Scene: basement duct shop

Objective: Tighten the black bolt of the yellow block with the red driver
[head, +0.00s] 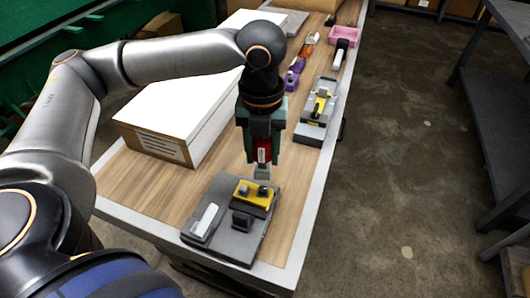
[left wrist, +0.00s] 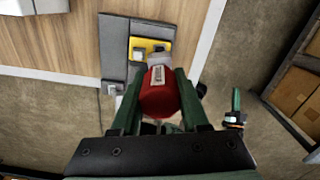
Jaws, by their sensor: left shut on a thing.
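My left gripper (head: 263,155) is shut on the red driver (head: 264,150), which points down with its grey end above the yellow block's right part. The driver (left wrist: 159,97) also shows between the green fingers in the left wrist view. The yellow block (head: 256,200) sits on a dark grey plate at the table's near end. A green and black thing (left wrist: 235,115), probably my right gripper, shows far off in the left wrist view.
The grey plate (head: 223,245) also carries a white-topped piece (head: 205,220) and a dark block (head: 242,221). A large white box (head: 180,110) stands behind left. A second grey fixture (head: 314,130), a pink tray (head: 344,34) and several tools lie farther back. Floor is clear right of the table.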

